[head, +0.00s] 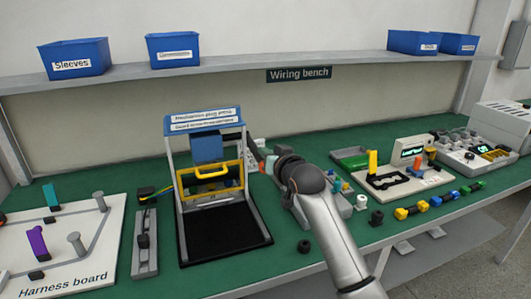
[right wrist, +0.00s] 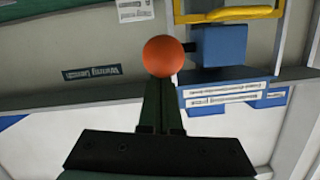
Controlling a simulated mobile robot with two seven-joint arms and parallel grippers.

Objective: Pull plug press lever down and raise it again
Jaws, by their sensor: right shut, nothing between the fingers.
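The plug press (head: 208,165) stands upright on the bench, with a grey frame, a blue block (head: 207,147) and a yellow guard bar (head: 210,172). My right gripper (head: 254,150) is at the right side of the press, beside its upper frame. In the right wrist view, the lever's round orange knob (right wrist: 164,56) is right at the tips of my closed fingers (right wrist: 160,100). The fingers are together with nothing between them; whether they touch the knob I cannot tell. The lever's arm is mostly hidden. The blue block also shows there (right wrist: 218,46). My left gripper is out of view.
A harness board (head: 75,245) and a grey fixture (head: 145,255) lie left of the press. A shelf with blue bins (head: 74,58) runs above.

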